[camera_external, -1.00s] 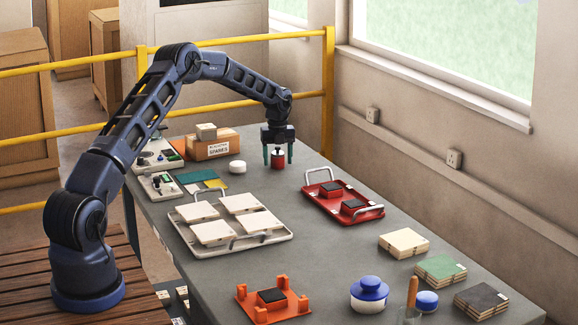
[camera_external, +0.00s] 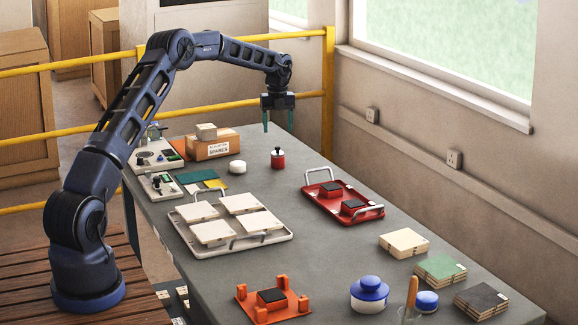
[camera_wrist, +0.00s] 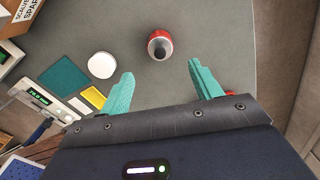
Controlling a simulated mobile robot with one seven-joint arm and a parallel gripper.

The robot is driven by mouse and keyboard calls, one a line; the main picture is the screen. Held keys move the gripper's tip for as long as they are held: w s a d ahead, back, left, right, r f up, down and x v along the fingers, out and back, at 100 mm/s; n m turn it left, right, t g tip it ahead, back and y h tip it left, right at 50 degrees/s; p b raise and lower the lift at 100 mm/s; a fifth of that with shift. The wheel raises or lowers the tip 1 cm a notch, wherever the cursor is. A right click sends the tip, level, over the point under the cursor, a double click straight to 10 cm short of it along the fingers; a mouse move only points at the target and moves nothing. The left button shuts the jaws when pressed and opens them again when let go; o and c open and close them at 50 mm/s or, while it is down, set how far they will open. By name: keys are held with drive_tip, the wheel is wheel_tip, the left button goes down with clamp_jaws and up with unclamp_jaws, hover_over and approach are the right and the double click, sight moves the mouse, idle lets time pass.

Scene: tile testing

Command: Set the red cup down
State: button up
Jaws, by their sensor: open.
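The red cup (camera_external: 277,160) stands upright on the grey table near its far end, with a dark knob-like top and a light band. In the wrist view the red cup (camera_wrist: 160,46) is seen from above, beyond the fingertips and between their lines. My gripper (camera_external: 278,123) is open and empty, raised above the cup with clear space between them. Its two teal fingers also show spread apart in the wrist view (camera_wrist: 161,72). Nothing is held between them.
A white round lid (camera_external: 237,167) and a cardboard spares box (camera_external: 210,147) are left of the cup. A red tray (camera_external: 322,207) with black blocks and a white tray (camera_external: 183,232) with pale tiles are nearer. Bare table surrounds the cup.

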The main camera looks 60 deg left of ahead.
drive_tip(key=shift+d+r, duration=0.2)
drive_tip(key=shift+r, duration=0.25)
drive_tip(key=s+d+r+n+t+y, duration=0.1)
drive_tip(key=s+d+r+n, duration=0.25)
drive_tip(key=d+r, duration=0.75)
drive_tip(key=s+d+r+n, duration=0.3)
drive_tip(key=s+d+r, duration=0.2)
drive_tip(key=d+r, duration=0.7)
drive_tip(key=s+d+r+n, duration=0.3)
drive_tip(key=s+d, duration=0.6)
drive_tip(key=d, duration=0.2)
drive_tip(key=s+d+r+n+t, duration=0.1)
drive_tip(key=s+d+n, duration=0.2)
drive_tip(key=s+d, duration=0.45)
drive_tip(key=s+d+n+t, duration=0.1)
drive_tip(key=s+d+n, duration=0.25)
drive_tip(key=s, duration=0.75)
drive_tip(key=s+d+f+n, duration=0.2)
drive_tip(key=s+f, duration=0.1)
drive_tip(key=s, duration=0.5)
drive_tip(key=s+d+f+n+t+h, duration=0.1)
drive_tip(key=s+d+f+n, duration=0.2)
drive_tip(key=s, duration=0.6)
drive_tip(key=shift+d+f+t, duration=0.3)
drive_tip(key=shift+d+f, duration=0.05)
drive_tip(key=shift+f, duration=0.3)
